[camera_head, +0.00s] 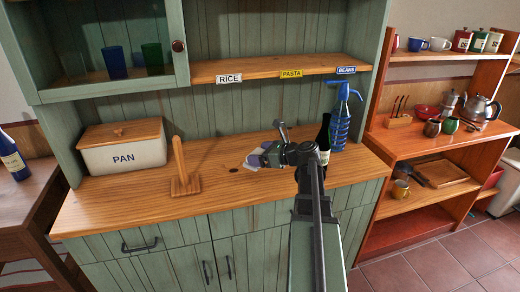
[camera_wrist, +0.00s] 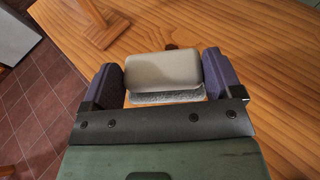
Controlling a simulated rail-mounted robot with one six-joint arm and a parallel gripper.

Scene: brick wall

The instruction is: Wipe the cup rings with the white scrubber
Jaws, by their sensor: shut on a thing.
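The white scrubber (camera_wrist: 160,66) is a rounded off-white block with a grey pad on its underside. My gripper (camera_wrist: 161,78) is shut on it, with one purple-padded finger at each end. In the head view my gripper (camera_head: 264,156) is over the middle of the wooden counter (camera_head: 225,207), and a pale bit of the scrubber (camera_head: 251,162) shows beside it. I cannot tell whether the pad touches the wood. A small dark spot (camera_head: 234,169) lies on the counter just left of the scrubber; whether it is a mark or a knot is unclear. No clear cup ring shows.
A wooden upright stand (camera_head: 183,177) and a PAN box (camera_head: 122,148) stand to the left. A dark bottle (camera_head: 324,140) and a blue siphon (camera_head: 342,122) stand close behind my arm at the right. The counter's front middle is bare. A shelf (camera_head: 270,70) overhangs the back.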

